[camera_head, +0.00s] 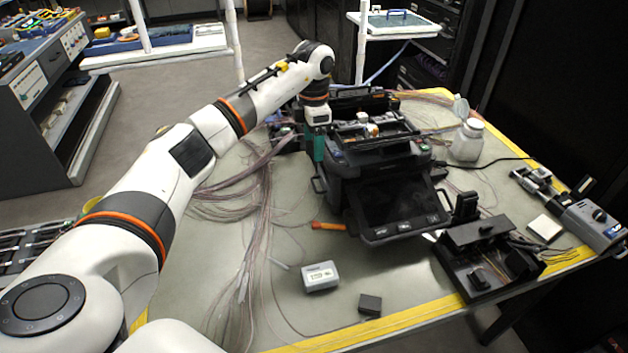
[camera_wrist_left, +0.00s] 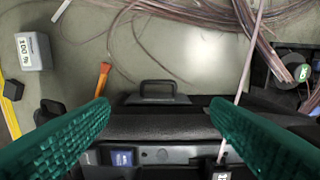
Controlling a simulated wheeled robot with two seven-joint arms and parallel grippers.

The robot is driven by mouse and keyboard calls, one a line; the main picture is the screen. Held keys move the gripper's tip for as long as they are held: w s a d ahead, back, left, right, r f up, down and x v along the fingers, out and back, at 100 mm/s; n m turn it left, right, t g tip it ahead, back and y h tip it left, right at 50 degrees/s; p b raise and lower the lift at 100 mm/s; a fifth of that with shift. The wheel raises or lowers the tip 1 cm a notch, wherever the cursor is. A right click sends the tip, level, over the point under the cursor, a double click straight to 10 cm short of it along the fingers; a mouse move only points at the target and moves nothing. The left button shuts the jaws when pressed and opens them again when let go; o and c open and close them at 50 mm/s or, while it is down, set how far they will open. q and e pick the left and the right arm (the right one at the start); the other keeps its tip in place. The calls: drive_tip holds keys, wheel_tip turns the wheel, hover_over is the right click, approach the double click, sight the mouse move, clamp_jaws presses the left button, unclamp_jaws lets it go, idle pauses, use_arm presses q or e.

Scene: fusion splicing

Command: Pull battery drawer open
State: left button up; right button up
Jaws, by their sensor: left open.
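The black fusion splicer (camera_head: 380,180) stands on the table with its screen tilted toward the front. A small black loop handle (camera_head: 318,185) sticks out low on its left side; this is the battery drawer's handle, and it also shows in the left wrist view (camera_wrist_left: 158,83). The drawer looks shut; its front is mostly hidden. My left gripper (camera_head: 318,163) points down beside the splicer's left side, just above the handle. In the left wrist view its teal fingers (camera_wrist_left: 160,106) are wide apart and empty, with the handle ahead between them, apparently untouched. My right gripper is not in view.
Loose fibre bundles (camera_head: 235,205) lie left of the splicer. An orange-handled tool (camera_head: 328,226), a white labelled box (camera_head: 320,277) and a small black block (camera_head: 370,304) lie in front. A black device (camera_head: 485,255) and a white-capped bottle (camera_head: 467,140) stand to the right.

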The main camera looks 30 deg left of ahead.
sight(314, 184)
use_arm(q)
wheel_tip(314, 184, down, 12)
drive_tip(key=shift+p, duration=0.8)
drive_tip(key=c, duration=1.1)
drive_tip(key=s+a+p, duration=0.1)
drive_tip(key=s+a, duration=0.1)
drive_tip(key=s, duration=0.1)
drive_tip(key=s+a+p, duration=0.1)
drive_tip(key=s+a, duration=0.2)
drive_tip(key=shift+s+a+r+p, duration=0.2)
drive_tip(key=shift+s+a+p, duration=0.05)
drive_tip(key=shift+a+p, duration=0.1)
drive_tip(key=shift+c, duration=0.2)
drive_tip(key=shift+s+a, duration=0.15)
drive_tip(key=shift+s, duration=0.05)
drive_tip(key=o, duration=1.1)
drive_tip(key=shift+f, duration=0.15)
